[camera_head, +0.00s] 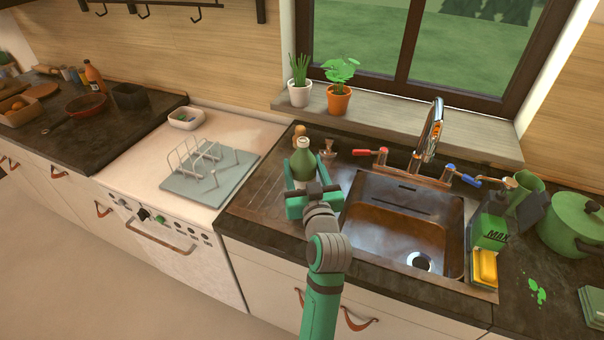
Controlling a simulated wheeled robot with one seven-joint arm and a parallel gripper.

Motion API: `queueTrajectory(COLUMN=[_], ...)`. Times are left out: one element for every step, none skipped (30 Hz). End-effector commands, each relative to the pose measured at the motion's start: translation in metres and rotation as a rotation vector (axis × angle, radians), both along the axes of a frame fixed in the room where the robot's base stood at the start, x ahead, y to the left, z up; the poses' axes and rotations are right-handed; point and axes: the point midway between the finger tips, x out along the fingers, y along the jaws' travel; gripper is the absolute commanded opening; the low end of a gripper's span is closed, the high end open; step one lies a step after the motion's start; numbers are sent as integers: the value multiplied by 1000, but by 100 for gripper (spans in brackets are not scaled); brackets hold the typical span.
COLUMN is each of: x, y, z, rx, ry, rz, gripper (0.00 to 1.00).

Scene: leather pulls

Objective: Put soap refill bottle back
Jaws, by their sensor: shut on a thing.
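A green bottle with a pale cap (303,160), which looks like the soap refill bottle, stands upright on the dark counter left of the sink. My gripper (302,181) reaches it from the front. Its two green fingers lie on either side of the bottle and are shut on it. The bottle's lower part is hidden behind my gripper, so I cannot tell whether its base touches the counter.
The sink (408,225) with its faucet (430,135) lies right of my gripper. A dish rack (205,170) is to the left. Small items (328,148) stand just behind the bottle. Two potted plants (338,85) sit on the sill. A green box (489,231) and yellow sponge (485,267) are right of the sink.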

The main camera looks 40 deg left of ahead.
Motion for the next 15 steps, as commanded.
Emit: queueTrajectory(x=[1, 2, 3, 3, 3, 4, 4, 5, 5, 6, 5, 5, 5, 5, 6], y=[3, 4, 5, 5, 6, 7, 8, 9, 12, 13, 12, 12, 12, 12, 12], z=[-4, -6, -8, -9, -10, -12, -14, -16, -21, -26, -31, -37, -40, -43, -47], rx=[1, 1, 2, 2, 2, 2, 2, 2, 1, 0, 0, 1, 1, 1, 1], ry=[-1, -1, -1, -1, -1, -1, -1, -1, 0, 1, 1, 2, 1, 0, 0], rz=[0, -1, -2, -2, -2, -2, -3, -3, -3, -3, -3, -3, -3, -4, -4], gripper=[12, 12, 12, 12, 12, 12, 12, 12, 12, 12, 12, 12, 12, 12, 12])
